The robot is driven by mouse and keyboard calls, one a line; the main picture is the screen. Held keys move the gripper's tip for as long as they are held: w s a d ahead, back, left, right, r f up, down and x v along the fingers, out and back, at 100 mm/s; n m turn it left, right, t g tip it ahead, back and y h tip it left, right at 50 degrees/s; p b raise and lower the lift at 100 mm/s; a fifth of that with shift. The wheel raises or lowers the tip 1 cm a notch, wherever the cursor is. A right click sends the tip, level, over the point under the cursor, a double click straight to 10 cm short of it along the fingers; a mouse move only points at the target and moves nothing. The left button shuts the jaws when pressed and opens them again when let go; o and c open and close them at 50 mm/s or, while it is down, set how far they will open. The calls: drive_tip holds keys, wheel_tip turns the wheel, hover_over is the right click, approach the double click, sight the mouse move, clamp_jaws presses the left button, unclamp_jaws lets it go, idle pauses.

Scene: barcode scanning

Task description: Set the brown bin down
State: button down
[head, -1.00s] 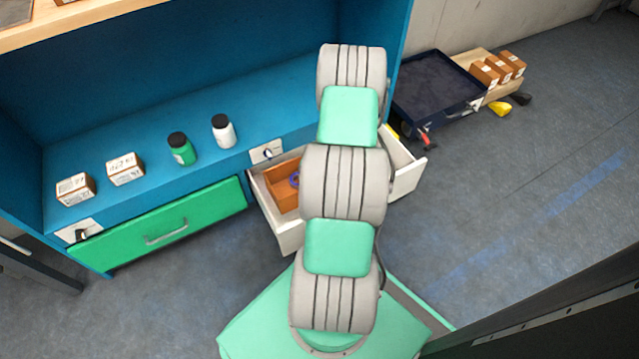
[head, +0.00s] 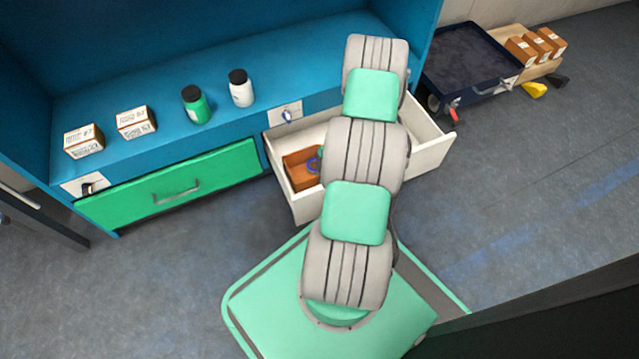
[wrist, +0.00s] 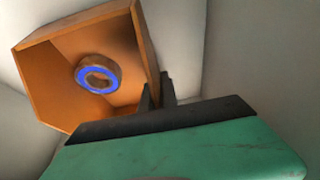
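The brown bin (head: 299,173) is within the outline of the open white drawer (head: 296,207), at its left end, partly hidden behind my arm in the head view. In the wrist view the bin (wrist: 62,98) is at the upper left, with a brown roll with a blue ring (wrist: 99,74) inside it. My gripper (wrist: 157,88) is shut on the bin's right wall, one dark finger on each side of it. White drawer surfaces surround the bin. I cannot tell whether its base touches the drawer floor.
The blue shelf (head: 300,73) above the drawer holds two boxes, a green bottle (head: 196,105) and a white bottle (head: 241,88). A shut green drawer (head: 170,186) is on the left. A dark blue tray cart (head: 470,62) stands at the upper right. Floor on the right is clear.

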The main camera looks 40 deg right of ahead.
drive_tip(key=c, duration=2.1)
unclamp_jaws()
drive_tip(key=shift+f, duration=0.1)
drive_tip(key=o, duration=0.5)
drive_tip(key=shift+c, duration=0.2)
drive_tip(key=p+v, duration=0.5)
drive_tip(key=v, duration=0.7)
drive_tip(key=shift+r+p, duration=0.25)
drive_tip(key=shift+p, duration=0.1)
drive_tip(key=w+a+r+m+h, duration=0.15)
drive_tip(key=a+r+m, duration=0.25)
drive_tip(key=a+r, duration=0.45)
drive_tip(key=w+a+r+m+h, duration=0.1)
drive_tip(key=w+a+r+m, duration=0.35)
drive_tip(key=r, duration=0.75)
drive_tip(key=s+a+r+m, duration=0.3)
drive_tip(key=s+a+r, duration=0.1)
drive_tip(key=a, duration=0.3)
drive_tip(key=s+a+r+m+h, duration=0.1)
drive_tip(key=s+a+r+m, duration=0.2)
drive_tip(key=s+a+r, duration=0.2)
drive_tip(key=shift+s+a+r+t, duration=0.2)
drive_tip(key=shift+s+a+t, duration=0.25)
drive_tip(key=shift+a, duration=0.65)
drive_tip(key=shift+h, duration=0.25)
